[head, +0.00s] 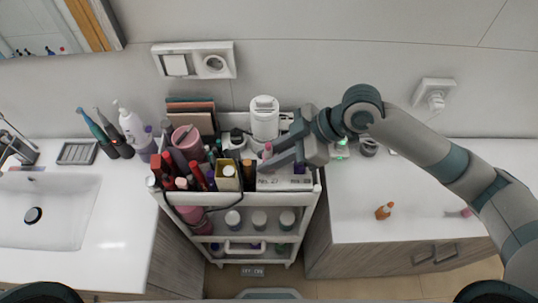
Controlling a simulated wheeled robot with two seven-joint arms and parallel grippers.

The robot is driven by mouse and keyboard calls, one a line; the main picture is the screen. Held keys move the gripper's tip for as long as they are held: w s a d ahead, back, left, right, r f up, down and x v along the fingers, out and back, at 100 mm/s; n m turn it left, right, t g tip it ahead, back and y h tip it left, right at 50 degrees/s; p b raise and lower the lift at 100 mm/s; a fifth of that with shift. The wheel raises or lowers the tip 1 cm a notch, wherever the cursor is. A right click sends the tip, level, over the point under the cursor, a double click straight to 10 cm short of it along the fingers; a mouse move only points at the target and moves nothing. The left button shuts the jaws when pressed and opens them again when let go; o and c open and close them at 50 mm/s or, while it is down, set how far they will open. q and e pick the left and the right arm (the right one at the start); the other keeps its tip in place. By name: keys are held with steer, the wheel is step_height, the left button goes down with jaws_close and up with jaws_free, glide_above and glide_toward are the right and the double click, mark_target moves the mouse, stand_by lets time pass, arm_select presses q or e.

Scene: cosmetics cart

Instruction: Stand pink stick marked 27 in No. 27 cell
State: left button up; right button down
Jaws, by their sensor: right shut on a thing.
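The right gripper (268,160) reaches in from the right over the cart's top tray. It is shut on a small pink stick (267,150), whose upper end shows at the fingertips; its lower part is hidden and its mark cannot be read. A white organizer with a "No. 27" label (283,183) stands at the cart's front right, just below the gripper. A dark purple item (299,169) stands in its right part. The gripper hides much of the cells, so I cannot tell whether the stick is inside one. The left gripper is not in view.
The white cart (312,203) is crowded on its left with a pink cup (187,140), several tubes and a tan box (227,176). A white canister (264,118) stands behind the gripper. An orange bottle (384,211) and a pink item (465,212) are on the right counter.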

steer(key=shift+f+b, duration=0.45)
steer(key=shift+f, duration=0.45)
steer(key=c, duration=1.5)
jaws_free()
steer(key=shift+d+r+b, duration=0.3)
steer(key=shift+d+r, duration=0.1)
steer(key=shift+d, duration=0.05)
steer(key=b+v, duration=0.5)
steer(key=v, duration=1.1)
steer(key=shift+r, duration=0.2)
steer(key=shift+f, duration=0.1)
